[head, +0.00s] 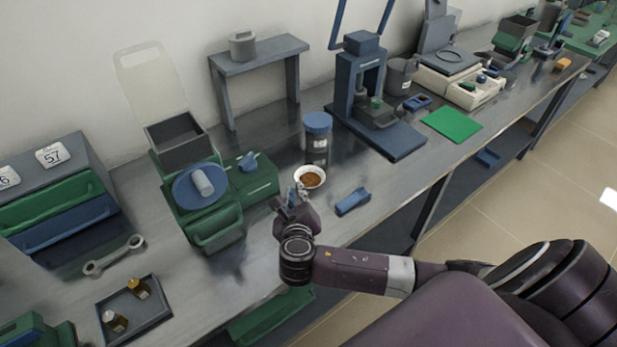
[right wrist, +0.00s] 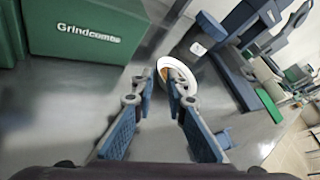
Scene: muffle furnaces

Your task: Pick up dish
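The dish (head: 310,177) is a small round white bowl with brown material in it, standing on the grey bench. In the right wrist view the dish (right wrist: 196,91) shows just beyond the fingertips, partly covered by the right-hand finger. My right gripper (head: 297,192) is at the dish's near side, pointing at it. In the right wrist view my right gripper (right wrist: 161,80) is open, with a gap between its blue-padded fingers. I cannot tell whether a finger touches the rim. My left gripper is not in view.
A blue-lidded jar (head: 318,135) stands behind the dish. A green box marked Grindcombs (right wrist: 88,28) is left of it. A small blue object (head: 353,201) lies to the right near the bench edge. A blue press stand (head: 390,140) is farther right.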

